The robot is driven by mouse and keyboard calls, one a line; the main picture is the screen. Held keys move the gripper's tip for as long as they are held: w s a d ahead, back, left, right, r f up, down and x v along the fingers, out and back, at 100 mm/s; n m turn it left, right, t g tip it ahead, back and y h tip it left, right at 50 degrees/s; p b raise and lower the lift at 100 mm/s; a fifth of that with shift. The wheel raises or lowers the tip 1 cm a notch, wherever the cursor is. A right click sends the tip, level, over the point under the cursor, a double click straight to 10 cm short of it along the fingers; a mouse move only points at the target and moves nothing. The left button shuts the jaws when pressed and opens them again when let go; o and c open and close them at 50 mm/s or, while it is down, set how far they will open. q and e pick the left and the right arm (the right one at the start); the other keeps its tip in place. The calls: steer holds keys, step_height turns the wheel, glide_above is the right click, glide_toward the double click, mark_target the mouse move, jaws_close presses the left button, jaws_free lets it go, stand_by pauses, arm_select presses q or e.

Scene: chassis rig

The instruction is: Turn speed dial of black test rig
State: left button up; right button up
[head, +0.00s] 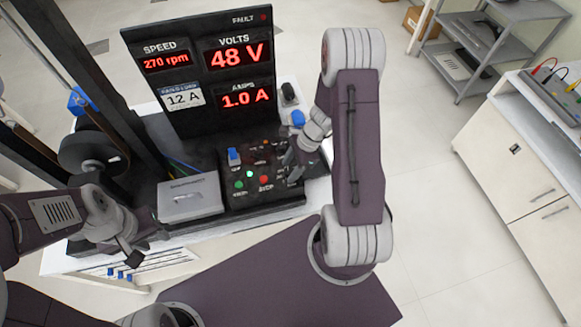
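The black test rig has an upright display panel (205,98) reading SPEED 270 rpm, 48 V and 1.0 A. Its low control box (262,200) stands in front, with a blue switch (234,156), a green button (239,185) and a red button (264,180). My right gripper (291,170) is over the right side of this box, pointing down at it. The speed dial is not clearly visible; the gripper covers that side. Whether its fingers are closed on anything is too small to tell. My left gripper (131,258) hangs at the lower left, away from the controls; its fingers are unclear.
A grey box (190,198) sits left of the control box. A black wheel (93,153) and dark posts stand at the left. A white cabinet (520,165) and a grey shelf (470,60) are at the right. Floor between them and the rig is clear.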

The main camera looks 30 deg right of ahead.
steer(key=p+v, duration=0.1)
steer(key=v, duration=0.8)
steer(key=shift+d, duration=0.1)
